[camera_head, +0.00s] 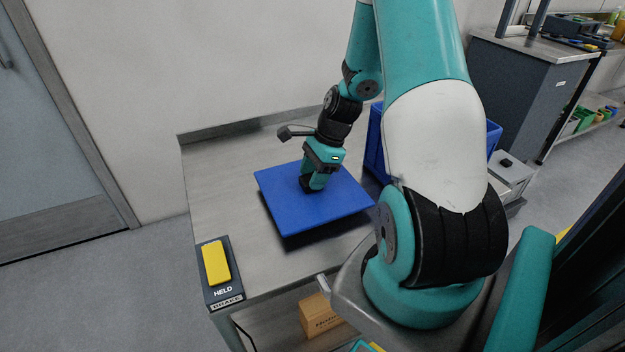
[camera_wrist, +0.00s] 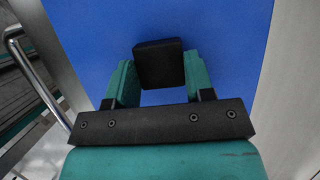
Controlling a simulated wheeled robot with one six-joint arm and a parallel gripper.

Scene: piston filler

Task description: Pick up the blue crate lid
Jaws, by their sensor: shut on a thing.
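The blue crate lid (camera_head: 290,211) is a flat blue square panel over the metal table, left of my arm in the head view. It looks level; whether it touches the table or hangs just above it I cannot tell. My gripper (camera_head: 313,184) points down at the middle of the lid. In the wrist view the lid (camera_wrist: 225,40) fills most of the background, and my gripper (camera_wrist: 158,75) is shut on the black block-shaped handle (camera_wrist: 158,64) on top of it. The handle sits between the two teal fingers.
The metal table (camera_head: 213,190) has bare room left of the lid. A yellow block on a dark holder (camera_head: 216,264) marked "HELD" is at its front left corner. A blue crate (camera_head: 374,145) stands behind my arm, partly hidden. A cardboard box (camera_head: 318,315) is on the lower shelf.

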